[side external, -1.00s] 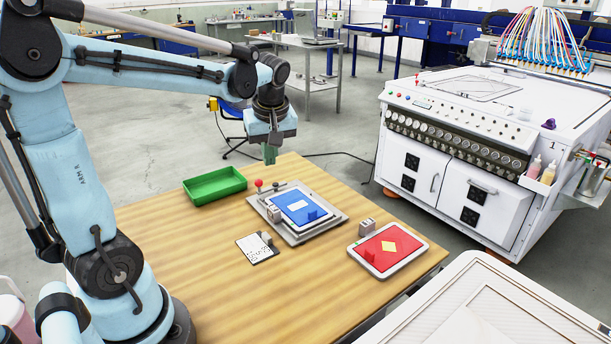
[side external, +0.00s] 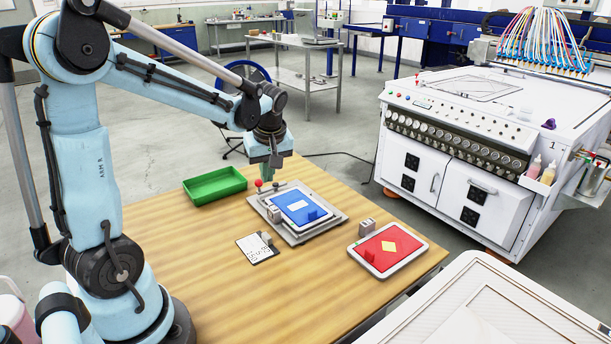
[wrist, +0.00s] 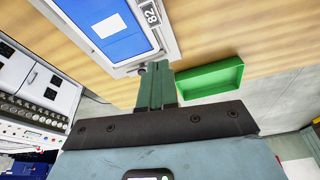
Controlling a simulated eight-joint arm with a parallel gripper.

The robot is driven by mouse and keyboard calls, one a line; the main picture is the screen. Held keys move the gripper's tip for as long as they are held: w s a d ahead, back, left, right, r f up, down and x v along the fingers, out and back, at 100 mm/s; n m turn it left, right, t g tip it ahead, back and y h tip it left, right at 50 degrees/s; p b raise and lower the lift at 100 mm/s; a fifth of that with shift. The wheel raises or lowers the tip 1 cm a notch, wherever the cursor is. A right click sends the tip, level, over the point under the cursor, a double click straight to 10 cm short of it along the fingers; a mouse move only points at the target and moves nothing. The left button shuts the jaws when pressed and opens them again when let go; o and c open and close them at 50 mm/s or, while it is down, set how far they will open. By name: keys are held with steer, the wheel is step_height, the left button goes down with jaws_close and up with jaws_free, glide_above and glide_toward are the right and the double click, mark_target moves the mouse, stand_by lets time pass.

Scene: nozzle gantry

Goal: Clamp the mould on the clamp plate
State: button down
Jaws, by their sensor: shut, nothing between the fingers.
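The blue mould (side external: 301,208), with a white rectangle on top, sits on the grey clamp plate (side external: 325,230) in the side view. A lever with a red knob (side external: 259,183) stands at the plate's back left corner. My gripper (side external: 266,179) points down, its green fingers shut and empty, just right of and behind the knob. Whether they touch it I cannot tell. In the wrist view the shut fingers (wrist: 156,66) end near the plate's edge, beside the blue mould (wrist: 105,25); the red of the knob is not visible there.
An open green tray (side external: 214,186) lies left of the plate. A marked card (side external: 257,249) lies in front. The wooden table (side external: 210,270) is clear at front left.

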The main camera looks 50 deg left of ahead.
steer(key=x, duration=0.4)
steer(key=shift+f, duration=0.15)
steer(key=shift+w+a+f, duration=0.15)
steer(key=shift+w+a, duration=0.05)
steer(key=shift+a, duration=0.8)
steer(key=shift+w+a+f, duration=0.15)
steer(key=shift+w+a, duration=0.05)
steer(key=shift+a, duration=0.75)
